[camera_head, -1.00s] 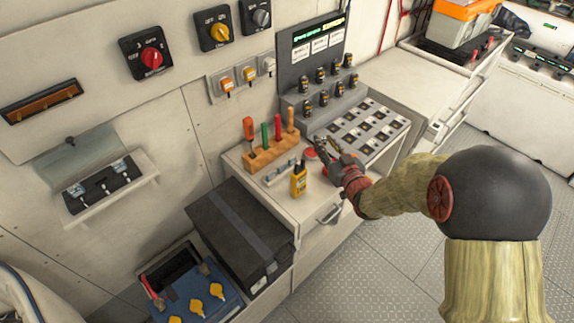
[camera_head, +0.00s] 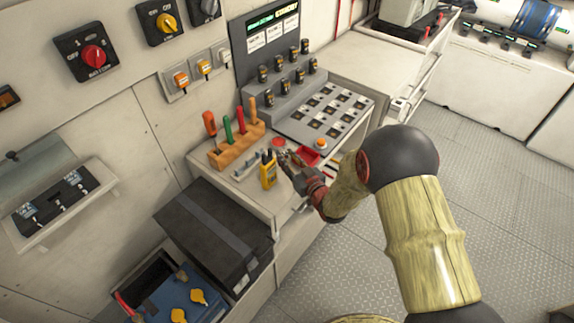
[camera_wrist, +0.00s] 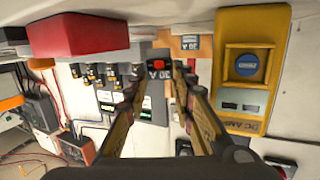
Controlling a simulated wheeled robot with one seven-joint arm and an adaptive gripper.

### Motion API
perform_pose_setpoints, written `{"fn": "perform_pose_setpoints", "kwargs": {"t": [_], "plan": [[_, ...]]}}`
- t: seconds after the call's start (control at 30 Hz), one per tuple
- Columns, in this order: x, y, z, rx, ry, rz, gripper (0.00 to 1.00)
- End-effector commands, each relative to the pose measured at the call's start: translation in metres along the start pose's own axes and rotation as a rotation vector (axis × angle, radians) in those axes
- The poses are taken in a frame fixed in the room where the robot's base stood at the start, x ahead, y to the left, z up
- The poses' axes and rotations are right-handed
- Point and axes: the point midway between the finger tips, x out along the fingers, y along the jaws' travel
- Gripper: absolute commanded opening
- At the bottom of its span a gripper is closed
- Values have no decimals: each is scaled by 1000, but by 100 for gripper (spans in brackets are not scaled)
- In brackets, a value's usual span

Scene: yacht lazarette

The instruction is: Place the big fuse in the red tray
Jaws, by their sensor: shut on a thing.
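My gripper (camera_head: 285,158) is over the light worktop, just right of the yellow meter. In the wrist view its fingers (camera_wrist: 160,75) close on a small dark grey piece with a red patch and white markings, which I take for the big fuse (camera_wrist: 158,74); its full shape is hidden. In the head view the held piece is too small to make out. The red tray (camera_head: 307,157) lies on the worktop just right of my gripper, partly behind it. In the wrist view it shows as a large red block (camera_wrist: 85,36) at upper left, apart from the fingers.
The yellow meter (camera_head: 268,172) stands close left of my gripper; it also shows in the wrist view (camera_wrist: 250,70). A wooden rack (camera_head: 236,148) of tools stands behind. A sloped grey panel (camera_head: 325,112) and several dark cylinders lie beyond. The floor at right is clear.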

Motion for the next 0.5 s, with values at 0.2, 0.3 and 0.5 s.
{"fn": "perform_pose_setpoints", "kwargs": {"t": [0.2,0.3,0.5], "plan": [[4,0,32,2,-4,0,12],[5,0,34,1,-1,1,12],[4,0,34,1,-2,0,12]]}}
